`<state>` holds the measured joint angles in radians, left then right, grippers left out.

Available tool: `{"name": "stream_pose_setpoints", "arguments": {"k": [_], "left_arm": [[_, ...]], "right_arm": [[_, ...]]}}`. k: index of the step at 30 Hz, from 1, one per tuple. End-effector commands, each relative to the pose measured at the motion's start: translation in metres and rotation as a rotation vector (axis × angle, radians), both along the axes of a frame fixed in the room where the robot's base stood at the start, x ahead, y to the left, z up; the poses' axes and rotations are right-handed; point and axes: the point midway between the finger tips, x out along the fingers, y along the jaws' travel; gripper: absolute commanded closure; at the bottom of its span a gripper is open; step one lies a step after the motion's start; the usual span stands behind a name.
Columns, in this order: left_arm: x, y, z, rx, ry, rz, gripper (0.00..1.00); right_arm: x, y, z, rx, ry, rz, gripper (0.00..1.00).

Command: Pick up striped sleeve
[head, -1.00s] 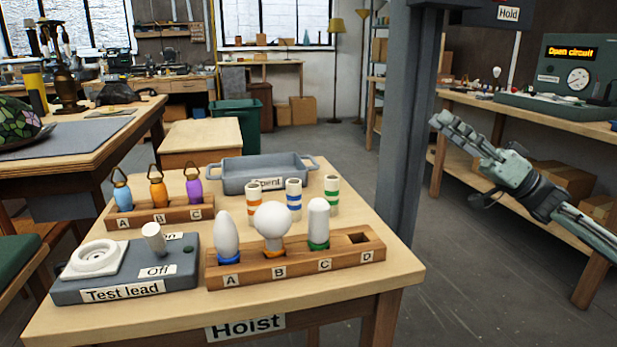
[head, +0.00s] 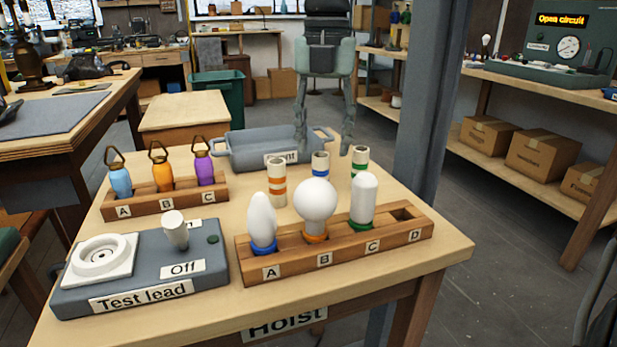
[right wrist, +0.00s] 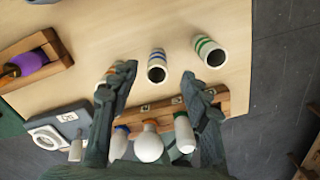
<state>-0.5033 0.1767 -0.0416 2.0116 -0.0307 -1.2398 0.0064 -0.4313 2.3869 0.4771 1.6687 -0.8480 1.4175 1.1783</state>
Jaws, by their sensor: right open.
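Three upright white striped sleeves stand on the near table: the orange-striped sleeve (head: 277,182), the blue-striped sleeve (head: 320,166) and the green-striped sleeve (head: 360,160). My right gripper (head: 323,148) points down, open and empty, with its fingertips just above the blue-striped sleeve. In the right wrist view, the blue-striped sleeve (right wrist: 157,66) shows between the spread fingers (right wrist: 158,76). The green-striped sleeve (right wrist: 209,51) is outside the right finger, and the orange-striped sleeve is mostly hidden behind the left finger. My left gripper is not in view.
A wooden rack (head: 340,245) with three bulbs, slot D empty, stands in front of the sleeves. A grey tray (head: 250,150) is behind them. A rack (head: 165,200) with three coloured bottle-like pieces and the test lead box (head: 140,275) are left. A grey post (head: 428,120) stands right.

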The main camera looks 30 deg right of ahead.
Motion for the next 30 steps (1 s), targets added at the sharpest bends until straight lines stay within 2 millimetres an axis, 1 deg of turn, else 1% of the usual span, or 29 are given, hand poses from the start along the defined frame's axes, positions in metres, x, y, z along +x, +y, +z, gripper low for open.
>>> {"name": "stream_pose_setpoints", "arguments": {"k": [8, 13, 16, 20, 26, 30], "left_arm": [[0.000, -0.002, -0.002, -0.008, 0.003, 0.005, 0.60], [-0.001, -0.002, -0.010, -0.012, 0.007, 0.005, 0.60], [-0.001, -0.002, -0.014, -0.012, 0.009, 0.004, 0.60], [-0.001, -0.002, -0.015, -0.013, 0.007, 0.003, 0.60], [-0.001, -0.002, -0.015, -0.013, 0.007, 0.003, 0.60], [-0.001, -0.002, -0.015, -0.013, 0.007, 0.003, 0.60]], "right_arm": [[-0.001, 0.001, -0.030, -0.007, 0.004, 0.006, 0.53], [-0.001, 0.006, -0.055, -0.005, 0.006, 0.006, 0.53], [0.000, 0.005, -0.068, -0.006, 0.003, 0.003, 0.53], [0.000, 0.005, -0.075, -0.006, 0.000, 0.003, 0.53], [0.000, 0.005, -0.076, -0.006, -0.001, 0.003, 0.53], [0.000, 0.005, -0.075, -0.006, -0.001, 0.002, 0.70]]}}
